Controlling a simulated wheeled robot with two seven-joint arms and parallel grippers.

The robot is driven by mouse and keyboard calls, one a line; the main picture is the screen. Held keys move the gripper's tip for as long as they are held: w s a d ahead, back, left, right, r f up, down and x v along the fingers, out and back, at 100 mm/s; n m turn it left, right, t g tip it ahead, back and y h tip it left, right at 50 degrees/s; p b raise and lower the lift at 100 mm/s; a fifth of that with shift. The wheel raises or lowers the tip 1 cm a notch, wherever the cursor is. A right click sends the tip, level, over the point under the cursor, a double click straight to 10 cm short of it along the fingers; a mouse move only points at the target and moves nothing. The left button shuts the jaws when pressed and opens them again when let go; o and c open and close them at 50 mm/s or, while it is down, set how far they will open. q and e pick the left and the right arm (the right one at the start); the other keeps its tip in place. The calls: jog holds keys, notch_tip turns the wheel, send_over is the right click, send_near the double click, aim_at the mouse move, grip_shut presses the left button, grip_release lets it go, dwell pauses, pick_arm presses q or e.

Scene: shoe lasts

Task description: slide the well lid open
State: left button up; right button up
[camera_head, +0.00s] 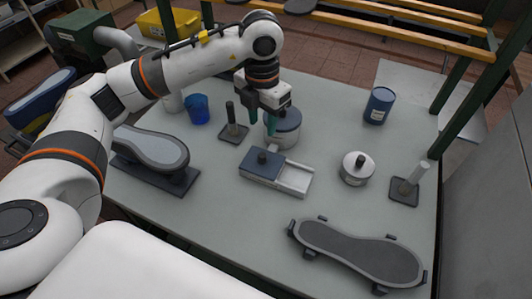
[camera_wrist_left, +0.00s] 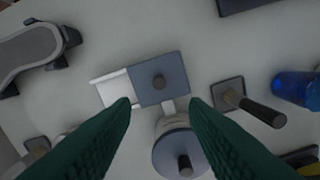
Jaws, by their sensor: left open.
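The well is a white rectangular box (camera_head: 294,180) in the middle of the table. My left gripper (camera_head: 264,120) is open and empty, with green fingers, behind and above the well near the round pot. It also shows in the wrist view (camera_wrist_left: 160,104). My right gripper is not in view.
A round pot with a blue-grey lid (camera_head: 286,122) stands just behind the well. An upright rod on a base (camera_head: 233,132), a blue cup (camera_head: 197,109), a white lidded pot (camera_head: 357,169), and a blue can (camera_head: 379,105) surround it. A sole-shaped plate (camera_head: 360,252) lies in front.

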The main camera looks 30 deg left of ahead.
aim_at(262, 155)
pick_arm(q)
notch_tip(262, 155, down, 12)
jog(key=p, duration=0.2)
jog(key=shift+s+r+p, duration=0.15)
jog(key=shift+r+p, duration=0.05)
jog(key=shift+p, duration=0.2)
grip_shut()
